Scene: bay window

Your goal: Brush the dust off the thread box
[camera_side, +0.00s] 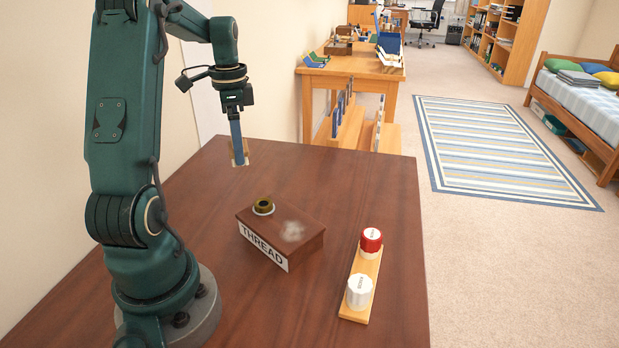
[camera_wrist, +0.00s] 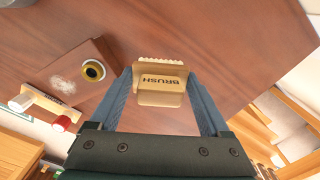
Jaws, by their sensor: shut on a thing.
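The thread box (camera_side: 285,240) is a brown box with a white THREAD label on the dark red table. A pale dust patch (camera_side: 293,231) lies on its lid, with an olive and white ring-shaped thing (camera_side: 263,206) beside the dust. In the wrist view, the box (camera_wrist: 97,55) and its dust (camera_wrist: 62,84) show at upper left. My gripper (camera_wrist: 160,90) is shut on a tan brush (camera_wrist: 160,97) marked BRUSH. In the side view, my gripper (camera_side: 239,158) is behind the box, to its upper left and apart from it. The brush is partly hidden by a finger there.
A wooden desk (camera_side: 345,72) stands beyond.

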